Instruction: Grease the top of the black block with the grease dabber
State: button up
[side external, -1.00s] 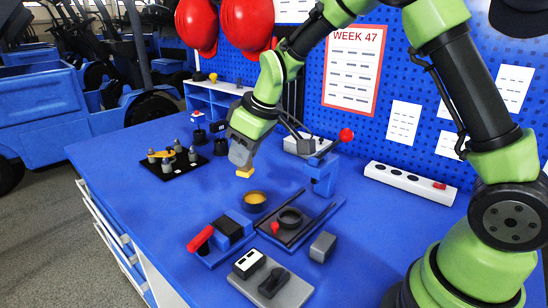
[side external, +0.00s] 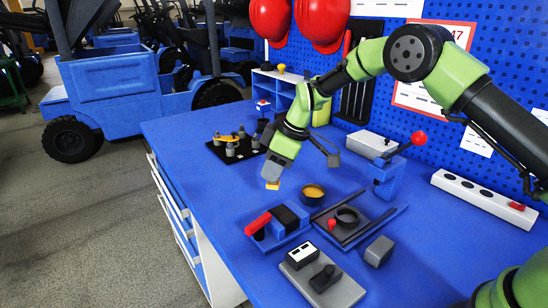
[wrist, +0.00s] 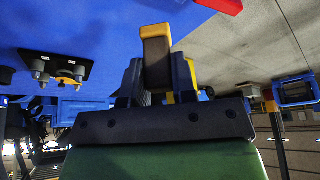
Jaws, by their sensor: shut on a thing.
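My gripper (side external: 274,177) is shut on the grease dabber, whose yellow end (side external: 271,185) points down above the blue table. The black block (side external: 288,216) sits in a blue fixture with a red handle (side external: 258,224), nearer the camera and right of the dabber. They are apart. The open round tin (side external: 312,193) with yellow-brown contents stands right of the dabber.
A dark slide fixture with a black ring (side external: 347,215) and a blue red-knobbed stand (side external: 388,175) are at right. A grey block (side external: 379,251) and a grey switch plate (side external: 322,278) lie in front. A black plate with pegs (side external: 236,147) is behind left. Table left of the fixtures is clear.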

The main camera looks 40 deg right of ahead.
aim_at(274, 187)
jog(key=shift+f, duration=2)
jog(key=shift+s+f, duration=0.15)
jog(key=shift+f, duration=0.25)
jog(key=shift+s, duration=3.8)
jog(key=shift+w+f, duration=0.1)
jog(key=shift+w, duration=3.75)
jog(key=shift+w+r, duration=0.2)
jog(key=shift+r, duration=0.05)
jog(key=shift+s+r, duration=0.1)
jog(key=shift+r, duration=3.75)
